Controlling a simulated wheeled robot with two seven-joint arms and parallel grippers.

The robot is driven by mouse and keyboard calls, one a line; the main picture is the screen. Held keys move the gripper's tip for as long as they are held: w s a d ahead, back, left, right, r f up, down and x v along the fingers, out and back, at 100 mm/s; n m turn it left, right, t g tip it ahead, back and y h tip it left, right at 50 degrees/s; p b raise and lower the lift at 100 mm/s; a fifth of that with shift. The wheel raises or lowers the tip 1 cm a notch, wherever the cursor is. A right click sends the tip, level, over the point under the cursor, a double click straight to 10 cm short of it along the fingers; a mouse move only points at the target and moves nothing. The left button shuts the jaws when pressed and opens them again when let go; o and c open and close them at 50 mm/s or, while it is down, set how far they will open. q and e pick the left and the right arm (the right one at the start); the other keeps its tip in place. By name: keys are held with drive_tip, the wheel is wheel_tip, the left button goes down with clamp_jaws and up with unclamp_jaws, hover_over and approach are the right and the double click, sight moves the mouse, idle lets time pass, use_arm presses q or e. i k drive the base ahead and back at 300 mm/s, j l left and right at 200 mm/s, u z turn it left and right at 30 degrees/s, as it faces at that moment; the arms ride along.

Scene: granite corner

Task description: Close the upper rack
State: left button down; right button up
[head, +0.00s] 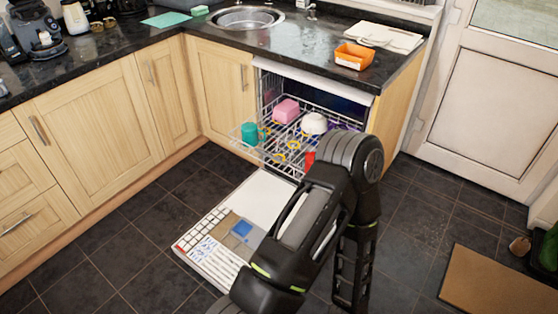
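The upper rack (268,153) is a white wire rack sticking out of the open dishwasher under the counter. It holds a teal mug (250,133) at its front left, a pink item (286,110), a white bowl (313,123) and several small yellow rings. A red item (310,159) shows beside my arm. One dark arm of mine, right of centre, covers the right front of the rack. I see no gripper fingers of either arm, so contact with the rack cannot be told.
The dishwasher door (262,196) is folded down low over the dark tiled floor. Wooden cabinets (95,115) stand on the left. An orange tray (354,56) sits on the counter above. A brown mat (501,282) lies at the right; floor between is clear.

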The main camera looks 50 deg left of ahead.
sight(299, 141)
drive_tip(key=i+j+u, duration=0.1)
drive_tip(key=i+u, duration=0.5)
drive_tip(key=u, duration=0.2)
drive_tip(key=i+u, duration=0.4)
drive_tip(key=i+l+u, duration=0.2)
drive_tip(key=u, duration=0.25)
drive_tip(key=i+l+u, duration=0.15)
drive_tip(key=i+u, duration=0.25)
drive_tip(key=k, duration=0.05)
